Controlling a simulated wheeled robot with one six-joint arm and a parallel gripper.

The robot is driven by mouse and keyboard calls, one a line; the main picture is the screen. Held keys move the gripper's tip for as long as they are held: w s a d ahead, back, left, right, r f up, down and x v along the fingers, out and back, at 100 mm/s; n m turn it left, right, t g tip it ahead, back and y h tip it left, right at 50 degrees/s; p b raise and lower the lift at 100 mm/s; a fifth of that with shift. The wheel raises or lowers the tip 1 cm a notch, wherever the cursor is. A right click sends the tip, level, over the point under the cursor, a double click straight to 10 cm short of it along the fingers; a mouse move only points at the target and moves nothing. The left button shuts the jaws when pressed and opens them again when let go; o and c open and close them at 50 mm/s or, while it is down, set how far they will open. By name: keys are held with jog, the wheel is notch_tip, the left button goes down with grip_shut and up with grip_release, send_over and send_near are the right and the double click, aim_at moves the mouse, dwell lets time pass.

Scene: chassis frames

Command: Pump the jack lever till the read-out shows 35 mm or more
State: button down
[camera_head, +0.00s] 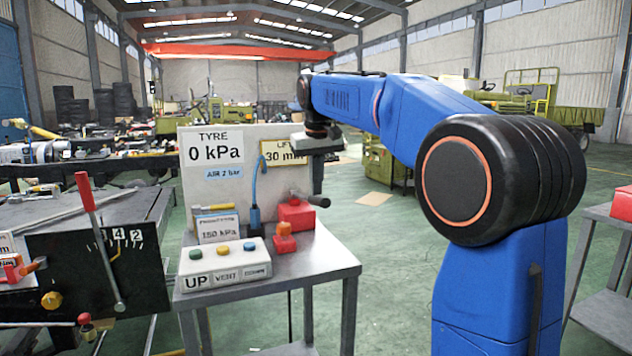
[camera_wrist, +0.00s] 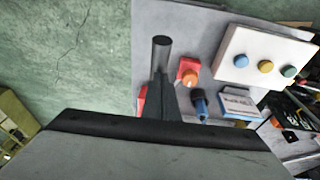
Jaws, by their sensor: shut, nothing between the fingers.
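The jack (camera_head: 296,216) is a red block on the grey metal bench, with a lever ending in a black grip (camera_head: 320,201) that points right. The read-out (camera_head: 284,156) on the white board shows 30 mm, its label partly covered by my arm. My gripper (camera_head: 318,191) points down, shut and empty, just above the lever grip. In the wrist view, the fingers (camera_wrist: 164,82) reach towards the dark grip (camera_wrist: 162,50) and hide much of the lever. A red edge of the jack (camera_wrist: 142,98) shows beside them. I cannot tell whether fingers and grip touch.
A button box (camera_head: 226,268) and a red block with an orange knob (camera_head: 284,243) stand at the bench front. A black panel with a red-handled lever (camera_head: 85,192) is at left. Open green floor (camera_head: 395,260) lies right of the bench.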

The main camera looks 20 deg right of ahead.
jog(key=shift+s+f+t, duration=0.35)
jog(key=shift+s+f, duration=0.05)
jog(key=shift+f, duration=1.7)
jog(key=shift+s+f+t, duration=0.4)
jog(key=shift+s+f, duration=0.05)
jog(key=shift+f, duration=1.65)
jog(key=shift+s+f+t, duration=0.35)
jog(key=shift+s+f, duration=0.05)
jog(key=shift+f, duration=1.7)
jog(key=v, duration=1.4)
jog(key=shift+s+a+r, duration=0.25)
jog(key=shift+a+r, duration=0.05)
jog(key=shift+a, duration=0.05)
